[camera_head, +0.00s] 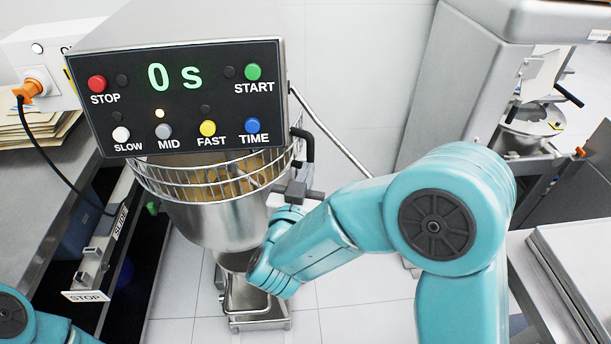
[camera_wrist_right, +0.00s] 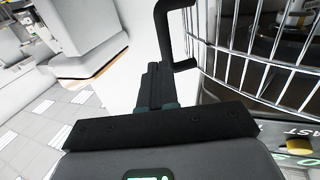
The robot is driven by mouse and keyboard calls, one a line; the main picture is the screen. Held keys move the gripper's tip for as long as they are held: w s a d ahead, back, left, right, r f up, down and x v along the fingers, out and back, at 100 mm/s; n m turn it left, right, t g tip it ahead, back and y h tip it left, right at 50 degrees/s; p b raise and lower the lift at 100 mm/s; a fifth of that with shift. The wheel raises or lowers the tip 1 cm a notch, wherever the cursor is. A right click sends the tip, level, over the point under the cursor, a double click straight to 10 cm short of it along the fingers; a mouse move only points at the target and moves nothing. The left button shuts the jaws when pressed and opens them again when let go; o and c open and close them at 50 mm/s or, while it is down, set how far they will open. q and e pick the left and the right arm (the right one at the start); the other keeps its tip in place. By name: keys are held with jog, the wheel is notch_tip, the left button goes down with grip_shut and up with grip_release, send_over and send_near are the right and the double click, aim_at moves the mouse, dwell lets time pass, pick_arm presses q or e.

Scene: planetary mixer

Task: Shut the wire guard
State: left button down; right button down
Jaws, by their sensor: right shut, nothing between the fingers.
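The wire guard (camera_head: 212,190) is a curved cage of silver bars around the top of the steel mixer bowl (camera_head: 215,228). A black bent handle (camera_head: 306,143) stands at its right end. The control panel hides part of the guard, and I cannot tell whether it is fully closed. My right gripper (camera_head: 301,172) is shut and empty, just below the handle. In the right wrist view, the shut fingers (camera_wrist_right: 155,77) are close beside the handle (camera_wrist_right: 165,20), with the guard bars (camera_wrist_right: 255,65) to the right; contact is unclear. My left gripper is out of view.
The control panel (camera_head: 185,95) reads 0 s and overhangs the bowl. A steel bench (camera_head: 25,200) stands at the left. Another grey machine (camera_head: 455,90) stands at the back right. A flat steel surface (camera_head: 575,265) is at the right. Clear floor (camera_head: 360,300) lies between.

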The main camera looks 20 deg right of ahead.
jog(key=d+b+v, duration=0.1)
jog(key=b+v, duration=0.2)
jog(key=v, duration=0.6)
jog(key=d+f+g+h, duration=0.2)
jog(key=d+f+g, duration=0.2)
jog(key=d+f, duration=0.6)
notch_tip(320, 180, down, 15)
jog(key=d+n+g+y, duration=0.2)
jog(key=d+y, duration=0.1)
jog(key=y, duration=0.1)
jog(key=s+a+f+n+g+y, duration=0.1)
jog(key=s+a+f+g+y, duration=0.35)
jog(key=f, duration=0.65)
jog(key=s+a+f+n+g+y, duration=0.1)
jog(key=s+a+f+g+y, duration=0.2)
jog(key=s+a+y, duration=0.4)
jog(key=s+a+g, duration=0.1)
jog(key=s+a, duration=0.2)
jog(key=s, duration=0.1)
jog(key=shift+s+a+n, duration=0.2)
jog(key=shift+n, duration=0.2)
